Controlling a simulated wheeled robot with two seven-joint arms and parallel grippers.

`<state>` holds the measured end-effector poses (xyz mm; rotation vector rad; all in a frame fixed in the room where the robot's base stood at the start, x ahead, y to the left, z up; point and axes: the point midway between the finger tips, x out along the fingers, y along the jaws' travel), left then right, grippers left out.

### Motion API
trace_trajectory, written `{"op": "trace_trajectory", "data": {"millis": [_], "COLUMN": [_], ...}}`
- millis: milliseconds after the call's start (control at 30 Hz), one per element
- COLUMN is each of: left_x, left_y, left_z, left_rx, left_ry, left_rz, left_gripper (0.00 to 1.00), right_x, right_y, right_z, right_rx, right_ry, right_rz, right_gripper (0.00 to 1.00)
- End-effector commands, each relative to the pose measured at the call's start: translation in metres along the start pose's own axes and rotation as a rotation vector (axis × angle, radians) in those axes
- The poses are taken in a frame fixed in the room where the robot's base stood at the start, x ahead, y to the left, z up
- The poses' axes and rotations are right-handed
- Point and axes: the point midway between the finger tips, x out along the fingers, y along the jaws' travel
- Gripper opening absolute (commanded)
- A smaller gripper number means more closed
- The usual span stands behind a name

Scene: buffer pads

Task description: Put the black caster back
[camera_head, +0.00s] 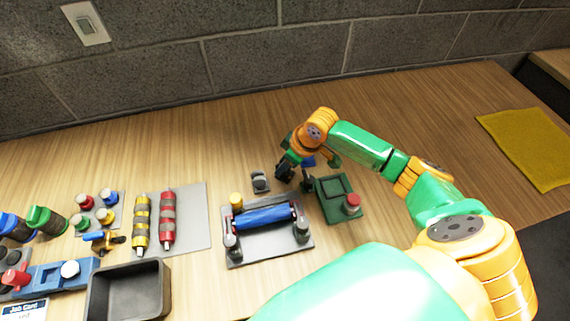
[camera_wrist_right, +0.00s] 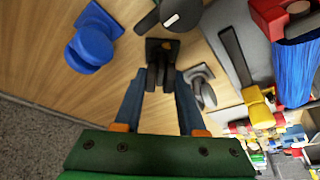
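The black caster (camera_wrist_right: 158,72) shows in the right wrist view, its plate on the far side and its wheel toward the camera. The two fingers of my right gripper (camera_wrist_right: 160,88) stand on either side of it, apart, with narrow gaps that are hard to judge. In the head view, my right gripper (camera_head: 293,170) is low over the table, between the grey caster and the green tray, and hides most of the black caster. The grey caster (camera_wrist_right: 201,88) stands close beside the right finger. A blue caster (camera_wrist_right: 93,42) is farther left. My left gripper is not in view.
A grey fixture with a blue roller (camera_head: 264,217) lies in front of the gripper. A green tray (camera_head: 330,186) with a red knob is to its right. The table's back strip is clear.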

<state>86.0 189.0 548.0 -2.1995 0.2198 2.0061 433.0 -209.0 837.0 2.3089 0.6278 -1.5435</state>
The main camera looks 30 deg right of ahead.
Motion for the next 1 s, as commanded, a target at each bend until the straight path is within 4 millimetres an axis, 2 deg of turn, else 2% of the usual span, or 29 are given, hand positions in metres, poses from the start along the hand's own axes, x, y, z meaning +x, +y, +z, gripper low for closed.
{"op": "trace_trajectory", "data": {"millis": [33,100,367,467,567,800,1000], "left_x": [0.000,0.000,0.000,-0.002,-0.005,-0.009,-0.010], "left_y": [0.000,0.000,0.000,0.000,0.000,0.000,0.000], "left_z": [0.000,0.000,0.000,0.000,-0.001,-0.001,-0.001], "left_rx": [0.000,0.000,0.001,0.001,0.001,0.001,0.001], "left_ry": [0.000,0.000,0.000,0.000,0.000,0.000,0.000], "left_rz": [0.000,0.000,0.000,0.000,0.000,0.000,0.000], "left_gripper": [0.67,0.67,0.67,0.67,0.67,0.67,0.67], "right_x": [0.000,0.000,0.000,-0.006,-0.024,-0.087,-0.118], "right_y": [0.000,0.000,0.000,0.000,0.001,0.001,0.001], "right_z": [0.000,0.000,0.000,-0.002,-0.002,-0.002,-0.002], "right_rx": [0.000,0.000,0.000,-0.001,-0.002,-0.002,-0.001], "right_ry": [0.000,0.000,0.000,0.001,0.003,0.003,0.001], "right_rz": [0.000,0.000,0.000,0.001,0.002,0.004,0.001], "right_gripper": [0.50,0.69,0.69,0.69,0.69,0.69,0.69]}}
